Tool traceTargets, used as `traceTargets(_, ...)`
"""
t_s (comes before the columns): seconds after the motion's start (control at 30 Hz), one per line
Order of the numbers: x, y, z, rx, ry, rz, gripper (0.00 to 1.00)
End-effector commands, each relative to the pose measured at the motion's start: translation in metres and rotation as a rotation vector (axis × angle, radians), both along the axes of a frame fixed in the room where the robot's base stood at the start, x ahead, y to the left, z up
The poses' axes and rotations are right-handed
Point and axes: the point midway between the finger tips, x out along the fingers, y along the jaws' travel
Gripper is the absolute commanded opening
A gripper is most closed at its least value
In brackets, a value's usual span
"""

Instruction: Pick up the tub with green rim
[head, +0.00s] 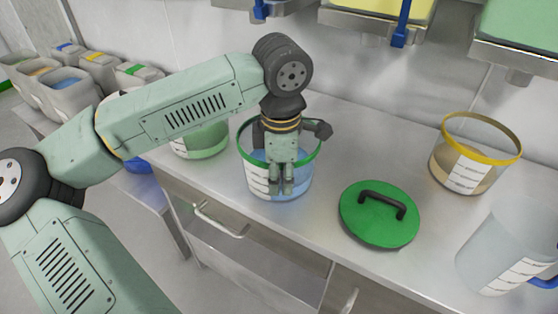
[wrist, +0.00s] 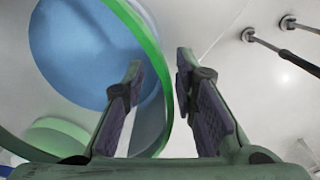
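The tub with green rim (head: 262,180) is clear, with a white label and blue contents, and stands upright on the steel counter. In the wrist view, its green rim (wrist: 149,38) curves across the left side, with the blue contents inside. My gripper (head: 281,192) points down at the tub, and my arm hides part of the rim. In the wrist view my gripper (wrist: 160,85) is open. The tub's rim and wall pass between the fingers, the left finger on the inner side and the right finger outside. I cannot tell whether either finger touches the wall.
A green lid (head: 377,228) with a black handle lies right of the tub. A yellow-rimmed tub (head: 463,172) and a clear jug (head: 505,245) stand further right. A tub with green contents (head: 203,146) stands close on the left. Hoppers (head: 370,25) hang above the counter's back.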

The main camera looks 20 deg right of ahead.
Motion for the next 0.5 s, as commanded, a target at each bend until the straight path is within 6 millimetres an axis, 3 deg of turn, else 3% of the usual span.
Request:
traceTargets(0.1, 0.0001, 0.0001, 0.0, 0.0, 0.0, 0.001, 0.25)
traceTargets(0.5, 0.0001, 0.0001, 0.0004, 0.0, 0.0, 0.001, 0.0)
